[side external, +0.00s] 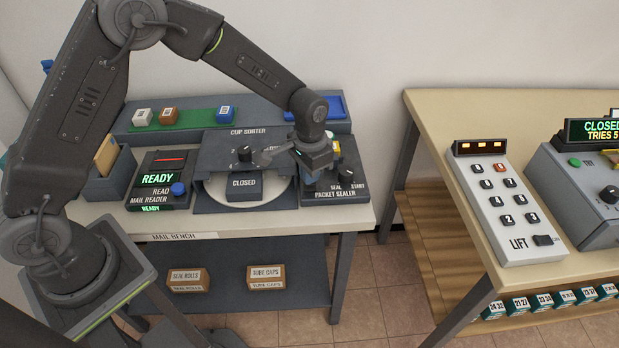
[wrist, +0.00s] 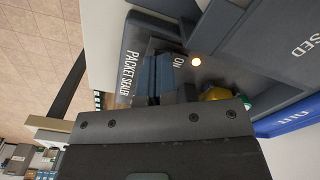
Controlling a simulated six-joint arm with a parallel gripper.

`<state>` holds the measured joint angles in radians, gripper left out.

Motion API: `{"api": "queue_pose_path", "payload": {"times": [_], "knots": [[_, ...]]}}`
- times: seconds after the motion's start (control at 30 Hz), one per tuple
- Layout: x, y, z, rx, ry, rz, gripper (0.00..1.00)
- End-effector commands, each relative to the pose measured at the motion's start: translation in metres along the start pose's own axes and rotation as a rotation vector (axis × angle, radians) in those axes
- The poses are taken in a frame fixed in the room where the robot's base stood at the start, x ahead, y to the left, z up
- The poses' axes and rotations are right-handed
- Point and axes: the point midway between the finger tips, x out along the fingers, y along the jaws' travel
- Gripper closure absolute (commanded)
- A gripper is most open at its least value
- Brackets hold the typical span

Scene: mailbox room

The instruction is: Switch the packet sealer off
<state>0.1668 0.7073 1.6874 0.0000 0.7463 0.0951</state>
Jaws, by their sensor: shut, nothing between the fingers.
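The packet sealer (side external: 335,195) stands at the right end of the mail bench, its name on the front edge. My gripper (side external: 309,182) points down over the sealer's left part. In the wrist view my gripper (wrist: 158,78) is shut and empty, its blue fingertips close to the panel between the name and the word ON. I cannot tell whether they touch it. I see no switch lever; the fingers may hide it.
Left of the sealer is the cup sorter with a CLOSED block (side external: 244,190) and a black knob (side external: 244,153). The mail reader (side external: 160,185) and a blue tray (side external: 325,103) are also on the bench. A yellow part (wrist: 216,94) sits close beside my fingers. A lift keypad (side external: 505,200) is on another table.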

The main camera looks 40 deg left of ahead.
Motion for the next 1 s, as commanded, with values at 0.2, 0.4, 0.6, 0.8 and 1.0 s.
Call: {"api": "queue_pose_path", "payload": {"times": [0.2,0.4,0.6,0.8,1.0], "knots": [[0.004,0.0,0.0,0.0,-0.001,0.0,1.0],[0.007,0.0,0.0,0.0,-0.002,0.0,1.0],[0.007,0.0,0.0,0.0,-0.001,0.0,1.0],[-0.005,0.0,-0.001,0.0,0.002,0.0,1.0],[-0.021,0.0,-0.001,0.0,0.002,0.0,1.0]]}}
